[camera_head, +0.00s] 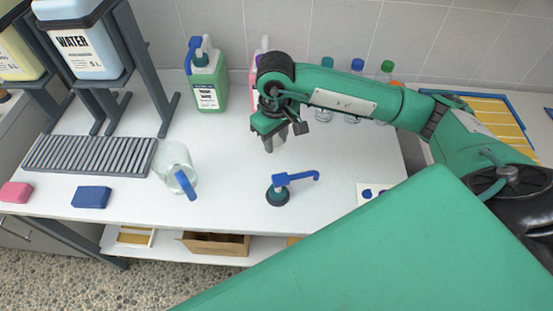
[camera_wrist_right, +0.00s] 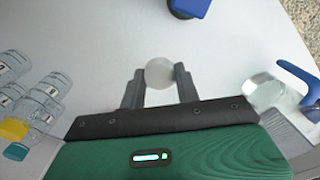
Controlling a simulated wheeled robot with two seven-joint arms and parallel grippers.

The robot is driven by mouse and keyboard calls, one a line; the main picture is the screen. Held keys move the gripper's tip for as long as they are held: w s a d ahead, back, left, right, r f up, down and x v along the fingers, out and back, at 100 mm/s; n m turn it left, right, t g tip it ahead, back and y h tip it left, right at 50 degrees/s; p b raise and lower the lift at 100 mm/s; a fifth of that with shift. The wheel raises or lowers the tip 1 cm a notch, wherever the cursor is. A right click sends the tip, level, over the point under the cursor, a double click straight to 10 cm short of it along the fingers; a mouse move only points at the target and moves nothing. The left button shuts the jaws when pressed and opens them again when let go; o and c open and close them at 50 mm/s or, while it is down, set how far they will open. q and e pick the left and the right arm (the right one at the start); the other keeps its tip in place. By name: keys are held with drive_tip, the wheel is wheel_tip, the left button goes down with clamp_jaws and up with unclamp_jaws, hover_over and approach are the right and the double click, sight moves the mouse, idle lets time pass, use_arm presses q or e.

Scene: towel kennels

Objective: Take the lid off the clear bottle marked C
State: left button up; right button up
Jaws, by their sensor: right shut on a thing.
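My right gripper (camera_head: 271,143) is over the middle of the white table. In the right wrist view its two fingers (camera_wrist_right: 160,88) are shut on a pale round thing (camera_wrist_right: 159,72). I cannot tell whether this is a lid alone or the top of a bottle. Clear bottles stand at the back, with a teal cap (camera_head: 327,62), a blue cap (camera_head: 357,65) and a green cap (camera_head: 387,67). An orange cap shows partly behind my arm. Labelled clear bottles (camera_wrist_right: 45,95) also show in the wrist view. I cannot read a C on any. My left gripper is not in view.
A green hand-wash jug (camera_head: 207,85) stands behind the gripper. A pump with a blue spout (camera_head: 295,178) stands in front. A clear pitcher (camera_head: 172,158), a blue sponge (camera_head: 91,197) and a slatted grey tray (camera_head: 85,155) are at left. The table between pitcher and pump is clear.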

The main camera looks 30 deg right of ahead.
hover_over(276, 169)
wheel_tip(276, 169, down, 5)
drive_tip(key=shift+f, duration=0.1)
drive_tip(key=shift+f+p, duration=0.3)
drive_tip(key=shift+f, duration=0.2)
wheel_tip(276, 169, down, 3)
drive_tip(key=shift+f, duration=0.15)
drive_tip(key=shift+f+p, duration=0.3)
drive_tip(key=shift+f, duration=0.05)
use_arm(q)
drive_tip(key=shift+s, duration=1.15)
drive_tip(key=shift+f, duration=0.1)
use_arm(e)
drive_tip(key=shift+f, duration=0.15)
